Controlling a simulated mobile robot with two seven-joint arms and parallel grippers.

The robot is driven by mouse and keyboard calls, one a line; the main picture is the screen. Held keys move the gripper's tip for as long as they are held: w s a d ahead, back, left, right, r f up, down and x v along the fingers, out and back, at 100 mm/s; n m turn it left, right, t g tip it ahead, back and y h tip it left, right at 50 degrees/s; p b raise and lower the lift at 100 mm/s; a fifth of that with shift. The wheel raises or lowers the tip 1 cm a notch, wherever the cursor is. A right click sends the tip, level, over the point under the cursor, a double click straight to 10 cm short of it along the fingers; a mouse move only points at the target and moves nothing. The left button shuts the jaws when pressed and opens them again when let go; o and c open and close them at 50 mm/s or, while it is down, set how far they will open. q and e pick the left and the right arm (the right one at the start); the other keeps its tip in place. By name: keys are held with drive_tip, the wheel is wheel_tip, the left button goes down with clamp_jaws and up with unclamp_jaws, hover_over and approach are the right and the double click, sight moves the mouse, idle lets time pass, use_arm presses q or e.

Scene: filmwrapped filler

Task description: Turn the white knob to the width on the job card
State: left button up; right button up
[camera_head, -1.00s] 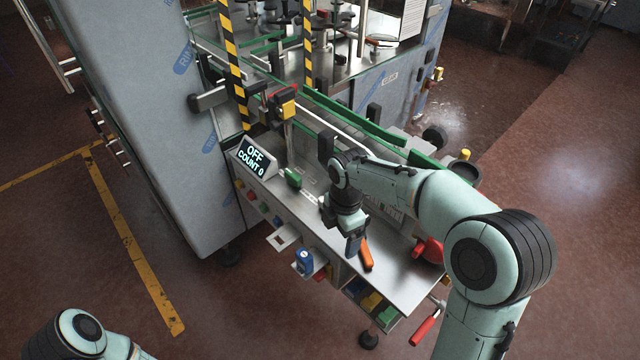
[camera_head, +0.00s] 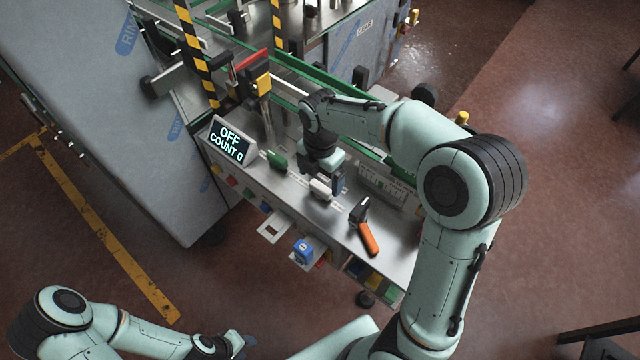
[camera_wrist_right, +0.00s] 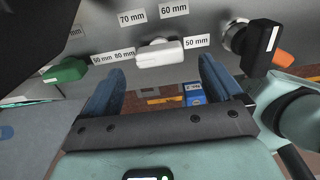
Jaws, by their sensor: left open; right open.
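The white knob (camera_head: 320,188) sits on the grey machine panel. In the right wrist view the knob (camera_wrist_right: 160,54) lies horizontally, among labels for 50 mm (camera_wrist_right: 196,40), 60 mm (camera_wrist_right: 173,9), 70 mm (camera_wrist_right: 132,18) and 80 mm (camera_wrist_right: 124,54). My right gripper (camera_head: 336,184) is open just beside the knob; in the wrist view its blue fingers (camera_wrist_right: 162,82) are apart, with the knob beyond the gap between them. I see no contact. My left gripper (camera_head: 238,344) is open low in the picture, away from the panel. I cannot identify a readable job card.
A display (camera_head: 230,142) reads OFF, COUNT 0. Rails and striped posts stand behind.

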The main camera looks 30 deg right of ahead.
sight(320, 187)
wheel_tip(320, 187, down, 3)
drive_tip(key=shift+s+r, duration=0.1)
drive_tip(key=shift+f, duration=0.65)
drive_tip(key=c, duration=1.1)
drive_tip(key=shift+o, duration=0.2)
drive_tip(key=shift+m, duration=0.3)
